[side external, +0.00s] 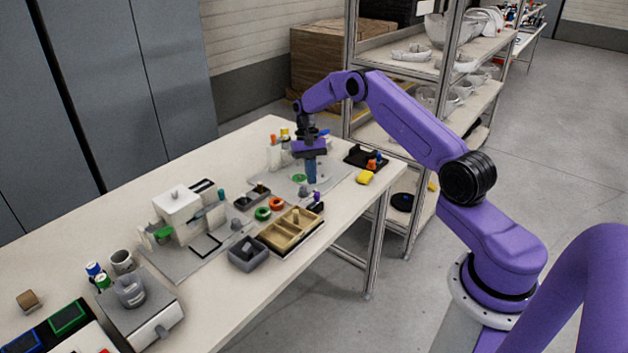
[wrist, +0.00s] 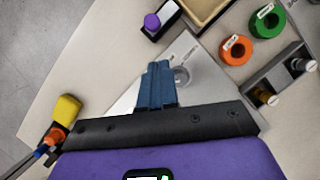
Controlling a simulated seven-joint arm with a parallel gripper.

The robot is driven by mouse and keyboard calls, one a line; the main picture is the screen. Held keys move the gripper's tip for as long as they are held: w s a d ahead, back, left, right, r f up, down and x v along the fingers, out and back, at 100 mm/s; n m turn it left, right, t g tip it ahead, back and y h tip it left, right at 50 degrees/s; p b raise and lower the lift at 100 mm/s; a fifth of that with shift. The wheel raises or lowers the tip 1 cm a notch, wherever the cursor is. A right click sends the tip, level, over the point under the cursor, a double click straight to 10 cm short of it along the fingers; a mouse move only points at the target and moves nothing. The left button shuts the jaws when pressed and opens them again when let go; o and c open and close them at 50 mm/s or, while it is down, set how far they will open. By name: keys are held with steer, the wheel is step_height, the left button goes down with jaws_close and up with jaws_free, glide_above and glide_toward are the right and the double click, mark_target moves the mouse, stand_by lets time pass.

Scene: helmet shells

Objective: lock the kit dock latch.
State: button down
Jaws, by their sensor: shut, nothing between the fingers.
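My gripper (side external: 311,181) is shut and empty, its blue fingers pointing down over the grey plate (side external: 338,177) at the far end of the table. In the wrist view the closed fingers (wrist: 158,66) are over the same light plate, beside a small round grey piece (wrist: 182,78). I cannot tell whether the fingertips touch anything. A black block with a purple knob (wrist: 152,22) stands just beyond the plate; the knob also shows in the side view (side external: 317,196). I cannot make out for sure which part is the kit dock latch, or its position.
Orange ring (wrist: 236,48), green ring (wrist: 267,22) and a grey holder (wrist: 260,92) lie to the right in the wrist view. A yellow block (side external: 365,177) and black tray (side external: 352,158) sit near the table edge. A wooden tray (side external: 270,239) and white fixture (side external: 176,206) stand further left.

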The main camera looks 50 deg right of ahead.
steer(key=shift+s+a, duration=0.45)
steer(key=shift+s, duration=0.15)
steer(key=shift+s+a, duration=0.4)
steer(key=shift+s, duration=0.2)
steer(key=shift+a, duration=0.1)
steer(key=shift+a, duration=0.9)
steer(key=shift+w+d, duration=0.55)
steer(key=shift+w, duration=0.25)
steer(key=shift+w+d, duration=0.55)
steer(key=shift+w, duration=0.2)
steer(key=v, duration=1)
